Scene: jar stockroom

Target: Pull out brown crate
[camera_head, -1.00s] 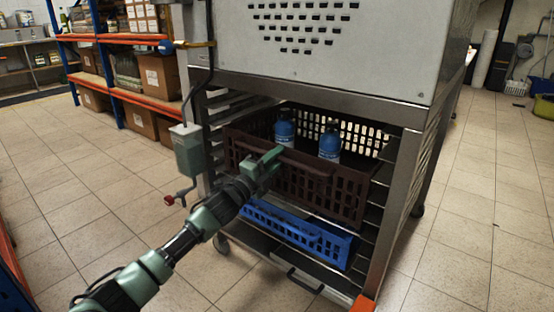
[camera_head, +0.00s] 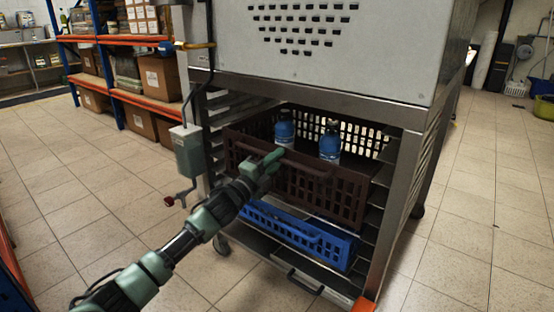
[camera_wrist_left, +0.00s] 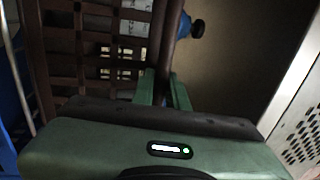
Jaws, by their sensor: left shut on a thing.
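The brown crate (camera_head: 335,194) sits in the metal rack, above a blue crate, with its slatted front facing me. Two blue bottles (camera_head: 284,129) (camera_head: 330,144) stand in it. My left gripper (camera_head: 272,160) is at the left part of the crate's front, at the rim. In the left wrist view the green fingers (camera_wrist_left: 163,90) are shut around a dark brown bar (camera_wrist_left: 170,45) of the crate front. My right gripper is in neither view.
The blue crate (camera_head: 300,236) lies just below the brown one. Rack posts (camera_head: 392,215) stand on both sides, and a grey box with a red-handled lever (camera_head: 187,152) hangs at the left post. The tiled floor in front is open.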

